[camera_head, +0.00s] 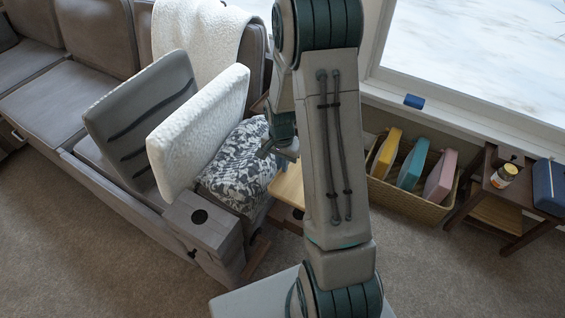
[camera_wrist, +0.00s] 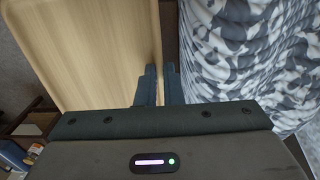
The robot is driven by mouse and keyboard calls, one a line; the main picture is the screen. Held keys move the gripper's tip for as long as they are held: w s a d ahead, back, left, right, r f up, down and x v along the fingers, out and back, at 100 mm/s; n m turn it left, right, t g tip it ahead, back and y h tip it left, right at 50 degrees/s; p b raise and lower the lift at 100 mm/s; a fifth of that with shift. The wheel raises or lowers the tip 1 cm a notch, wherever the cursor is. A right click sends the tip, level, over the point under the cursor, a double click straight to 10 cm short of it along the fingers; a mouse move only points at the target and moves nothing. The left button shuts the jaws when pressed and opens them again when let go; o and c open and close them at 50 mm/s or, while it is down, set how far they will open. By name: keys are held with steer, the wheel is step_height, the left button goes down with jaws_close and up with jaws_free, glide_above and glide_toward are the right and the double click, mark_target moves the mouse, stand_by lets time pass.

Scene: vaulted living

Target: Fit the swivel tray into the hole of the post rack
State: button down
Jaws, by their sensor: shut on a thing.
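The swivel tray, a pale wooden board with a raised rim, fills the left of the wrist view (camera_wrist: 90,50). In the head view it shows in part behind my arm (camera_head: 287,187). My gripper (camera_wrist: 162,75) is shut on the tray's right edge, with the fingers pointing away from the camera. In the head view my gripper (camera_head: 270,150) is partly hidden by my arm. A dark brown wooden part (camera_head: 291,217) shows below the tray. I cannot tell whether it belongs to the post rack, and no rack hole is clearly visible there.
A blue-white patterned cushion (camera_head: 235,165) sits close to the gripper's right in the wrist view. A grey sofa armrest (camera_head: 222,234) has a dark round hole. A wicker basket (camera_head: 408,202) and a small brown table (camera_head: 500,200) stand right. Carpet at front left is clear.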

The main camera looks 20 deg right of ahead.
step_height(320, 180, down, 12)
steer(key=b, duration=0.9)
steer(key=shift+r, duration=0.25)
stand_by(0.7)
steer(key=c, duration=1.5)
jaws_free()
step_height(320, 180, up, 14)
steer(key=shift+w+f+p, duration=0.1)
steer(key=shift+w+p, duration=0.05)
steer(key=shift+p, duration=1.1)
steer(key=shift+a, duration=0.1)
